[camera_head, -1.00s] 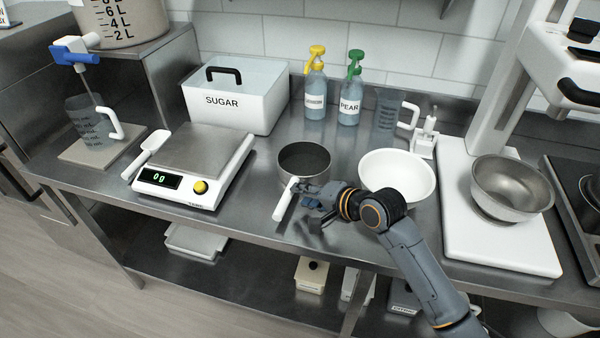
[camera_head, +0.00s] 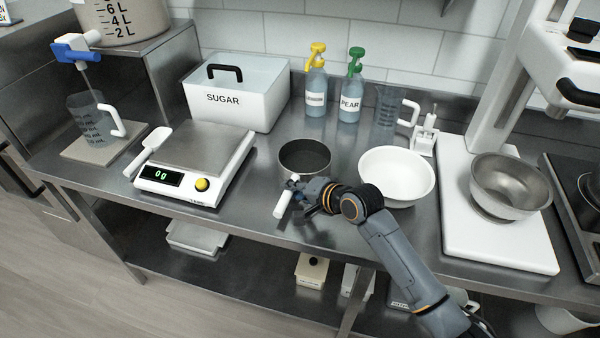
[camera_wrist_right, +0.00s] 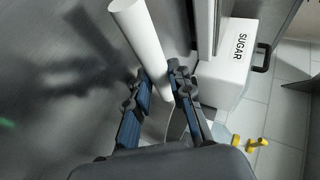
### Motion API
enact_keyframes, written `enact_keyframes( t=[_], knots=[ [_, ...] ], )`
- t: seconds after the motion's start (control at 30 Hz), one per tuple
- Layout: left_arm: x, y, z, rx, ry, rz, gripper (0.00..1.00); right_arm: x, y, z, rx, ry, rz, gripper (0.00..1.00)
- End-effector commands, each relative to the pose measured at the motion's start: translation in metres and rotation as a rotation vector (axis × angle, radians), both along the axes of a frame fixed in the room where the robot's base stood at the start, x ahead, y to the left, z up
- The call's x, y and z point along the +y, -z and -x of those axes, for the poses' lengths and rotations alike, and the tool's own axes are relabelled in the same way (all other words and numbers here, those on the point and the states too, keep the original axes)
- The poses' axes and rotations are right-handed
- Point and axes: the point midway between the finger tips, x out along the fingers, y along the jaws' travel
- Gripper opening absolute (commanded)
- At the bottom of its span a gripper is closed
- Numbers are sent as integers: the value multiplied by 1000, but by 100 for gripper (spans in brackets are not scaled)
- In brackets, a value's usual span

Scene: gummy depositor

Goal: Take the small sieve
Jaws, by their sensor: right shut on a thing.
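My right gripper (camera_head: 296,192) is at the handle, near the rim. In the right wrist view its two fingers (camera_wrist_right: 162,80) lie on either side of the handle, shut on it. The sieve's pan is mostly hidden behind the gripper in that view. My left gripper is not in view.
A scale (camera_head: 198,160) reading 0 g stands left of the sieve, with a white scoop (camera_head: 152,142) beside it. A white bowl (camera_head: 397,176) is close on the right. The sugar box (camera_head: 240,105) and two pump bottles (camera_head: 349,98) stand behind.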

Motion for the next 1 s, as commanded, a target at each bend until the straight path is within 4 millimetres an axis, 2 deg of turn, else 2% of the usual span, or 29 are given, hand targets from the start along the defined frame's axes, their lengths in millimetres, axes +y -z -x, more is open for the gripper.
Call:
enact_keyframes(
  t=[0.27, 0.47, 0.73, 1.0],
  knots=[
    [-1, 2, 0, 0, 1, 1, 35, 0, -7, -1, -2, 0, -1, 0],
    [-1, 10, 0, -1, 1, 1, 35, 1, -33, -1, -7, -1, -3, 0],
    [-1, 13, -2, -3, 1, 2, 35, -36, -94, 38, -9, 0, 1, 0],
    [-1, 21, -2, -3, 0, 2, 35, -77, -118, 84, -5, 0, 2, 0]
  ],
)
